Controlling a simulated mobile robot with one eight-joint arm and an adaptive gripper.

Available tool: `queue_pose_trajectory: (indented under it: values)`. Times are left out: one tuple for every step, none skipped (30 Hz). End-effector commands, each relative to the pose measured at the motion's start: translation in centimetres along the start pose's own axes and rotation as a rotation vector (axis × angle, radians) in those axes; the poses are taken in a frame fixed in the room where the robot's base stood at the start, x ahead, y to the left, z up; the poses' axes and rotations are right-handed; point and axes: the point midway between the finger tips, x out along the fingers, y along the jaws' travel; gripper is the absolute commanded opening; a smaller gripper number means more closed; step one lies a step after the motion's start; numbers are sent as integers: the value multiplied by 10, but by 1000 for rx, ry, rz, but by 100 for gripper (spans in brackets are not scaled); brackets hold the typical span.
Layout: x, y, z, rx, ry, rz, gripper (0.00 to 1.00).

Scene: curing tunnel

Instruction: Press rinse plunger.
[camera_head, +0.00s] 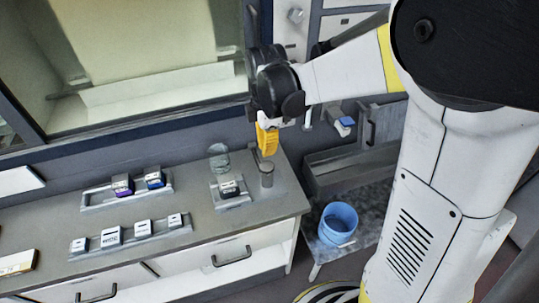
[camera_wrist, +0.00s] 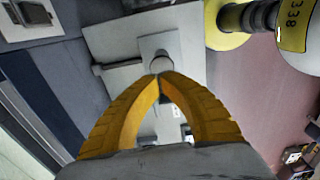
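A short grey metal cylinder, apparently the rinse plunger (camera_head: 267,178), stands upright on a flat plate near the right end of the counter. In the wrist view its round top (camera_wrist: 161,62) shows just beyond my fingertips. My gripper (camera_head: 267,150) has yellow fingers pointing down, right over the cylinder's top. In the wrist view the two fingertips (camera_wrist: 160,76) meet, and nothing shows held between them. Whether the tips touch the cylinder or hang slightly above it, I cannot tell.
A glass beaker (camera_head: 219,157) and a small block in a grey holder (camera_head: 230,196) stand left of the cylinder. Racks with several labelled blocks (camera_head: 113,237) lie further left. A blue bucket (camera_head: 338,222) stands on a lower shelf to the right. A glazed cabinet is behind.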

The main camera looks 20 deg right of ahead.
Motion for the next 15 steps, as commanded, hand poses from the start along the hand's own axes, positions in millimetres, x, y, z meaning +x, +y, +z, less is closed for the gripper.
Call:
queue_pose_trajectory:
  values:
    - [-14,0,0,-1,0,0,0]
    - [-20,0,0,-1,0,0,0]
    - [-28,0,0,-1,0,0,0]
    - [-33,0,0,-1,0,0,0]
    - [-38,0,0,-1,0,0,0]
    - [-43,0,0,-1,0,0,0]
    - [-46,0,0,-1,0,0,0]
    - [-49,0,0,-1,0,0,0]
    - [-53,0,0,-1,0,0,0]
    - [-55,0,0,-1,0,0,0]
    - [-56,0,0,-1,0,0,0]
    - [-58,0,0,-1,0,0,0]
    - [-58,0,0,-1,0,0,0]
    - [-59,0,0,-1,0,0,0]
    - [-59,0,0,-1,0,0,0]
